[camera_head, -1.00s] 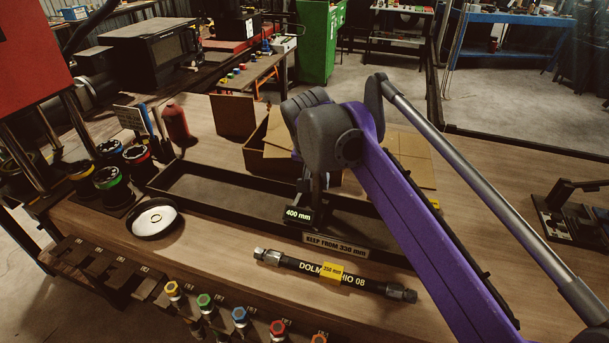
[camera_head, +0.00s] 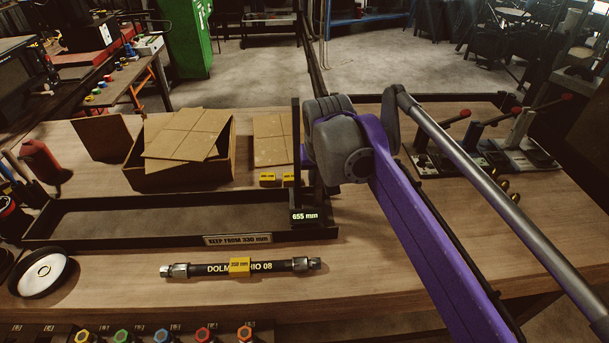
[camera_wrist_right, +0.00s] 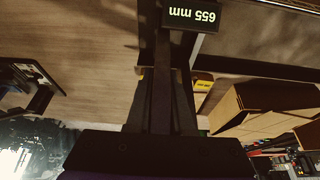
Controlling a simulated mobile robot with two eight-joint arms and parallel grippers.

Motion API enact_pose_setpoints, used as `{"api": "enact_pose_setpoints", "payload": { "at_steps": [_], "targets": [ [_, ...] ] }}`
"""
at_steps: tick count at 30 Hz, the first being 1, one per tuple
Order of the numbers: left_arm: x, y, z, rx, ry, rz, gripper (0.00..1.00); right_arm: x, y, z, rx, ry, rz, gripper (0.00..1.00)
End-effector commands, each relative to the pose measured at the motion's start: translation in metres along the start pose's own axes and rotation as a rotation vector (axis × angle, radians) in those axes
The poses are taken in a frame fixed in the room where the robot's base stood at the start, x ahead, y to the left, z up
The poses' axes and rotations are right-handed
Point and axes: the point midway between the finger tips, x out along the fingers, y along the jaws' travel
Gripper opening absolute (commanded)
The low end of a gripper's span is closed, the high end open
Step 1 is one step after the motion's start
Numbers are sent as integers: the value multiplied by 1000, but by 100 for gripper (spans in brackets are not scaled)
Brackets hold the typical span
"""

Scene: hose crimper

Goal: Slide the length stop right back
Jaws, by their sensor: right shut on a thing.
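The length stop's display (camera_head: 304,217) reads 655 mm and sits at the right end of the long dark tray (camera_head: 75,234). It also shows upside down in the right wrist view (camera_wrist_right: 192,16). My right gripper (camera_head: 312,188) is at the stop, just above the display. Its fingers (camera_wrist_right: 160,70) are shut on the stop; the gripped part is mostly hidden by the fingers and arm. A plate on the tray's front reads KEEP FROM 330 mm (camera_head: 238,239). My left gripper is not in view.
A black hose (camera_head: 205,269) with a yellow tag lies on the bench in front of the tray. A cardboard box (camera_head: 165,180) stands behind it. A round white dish (camera_head: 42,274) is at left, and red-handled clamps (camera_head: 475,140) are at back right.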

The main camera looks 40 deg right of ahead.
Motion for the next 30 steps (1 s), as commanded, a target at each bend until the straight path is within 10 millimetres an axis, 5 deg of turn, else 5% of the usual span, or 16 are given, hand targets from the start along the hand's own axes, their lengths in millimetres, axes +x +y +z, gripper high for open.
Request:
{"api": "enact_pose_setpoints", "payload": {
  "at_steps": [12,13,18,30],
  "targets": [
    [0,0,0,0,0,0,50,0,2,-1,0,2,-1,0],
    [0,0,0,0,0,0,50,0,2,-1,0,2,-1,24],
    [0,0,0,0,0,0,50,0,2,-1,0,1,-1,50],
    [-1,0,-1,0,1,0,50,-11,2,-1,0,1,-1,50]
  ]
}}
